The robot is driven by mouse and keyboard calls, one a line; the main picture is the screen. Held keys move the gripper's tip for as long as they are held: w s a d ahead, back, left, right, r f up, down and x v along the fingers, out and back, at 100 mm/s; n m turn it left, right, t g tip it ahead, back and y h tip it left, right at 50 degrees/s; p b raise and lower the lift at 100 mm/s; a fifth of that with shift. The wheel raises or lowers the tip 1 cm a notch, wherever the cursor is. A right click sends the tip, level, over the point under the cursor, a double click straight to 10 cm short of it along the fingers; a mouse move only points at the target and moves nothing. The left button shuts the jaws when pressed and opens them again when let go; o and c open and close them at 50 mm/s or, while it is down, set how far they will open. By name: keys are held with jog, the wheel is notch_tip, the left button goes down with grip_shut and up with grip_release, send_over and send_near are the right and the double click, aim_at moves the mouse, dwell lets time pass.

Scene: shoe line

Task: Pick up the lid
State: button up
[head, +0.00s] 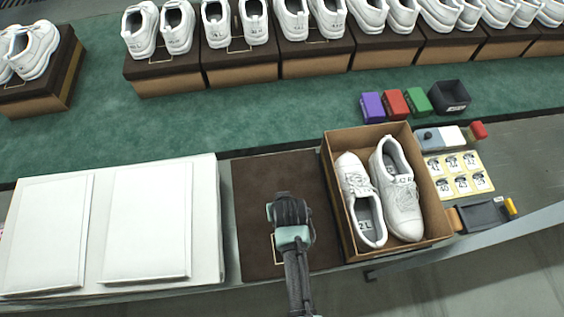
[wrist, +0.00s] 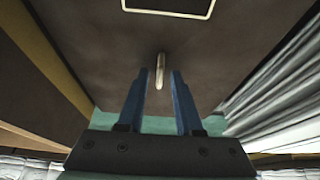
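The lid (head: 255,190) is a flat dark brown panel with a thin pale rectangle outline, lying on the bench between the white stacks and the open shoe box. It fills much of the wrist view (wrist: 100,40). My gripper (head: 291,205) is over the lid's middle and hides part of it. In the wrist view my gripper (wrist: 160,75) has its two blue fingers apart. A small pale tab (wrist: 160,70) on the lid shows between the fingertips, with a gap on each side. I cannot tell how far the fingertips are above the lid.
The open box (head: 438,210) with two white shoes stands just right of the lid. White paper stacks (head: 145,220) lie to the left. Purple, red and green blocks (head: 395,103), a black bin (head: 450,97) and a number-card sheet (head: 460,175) are farther right. Boxed shoes line the back.

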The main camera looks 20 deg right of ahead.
grip_shut()
jog(key=shift+r, duration=0.15)
notch_tip(320, 180, up, 18)
dwell(0.7)
jog(key=shift+a, duration=0.1)
dwell(0.4)
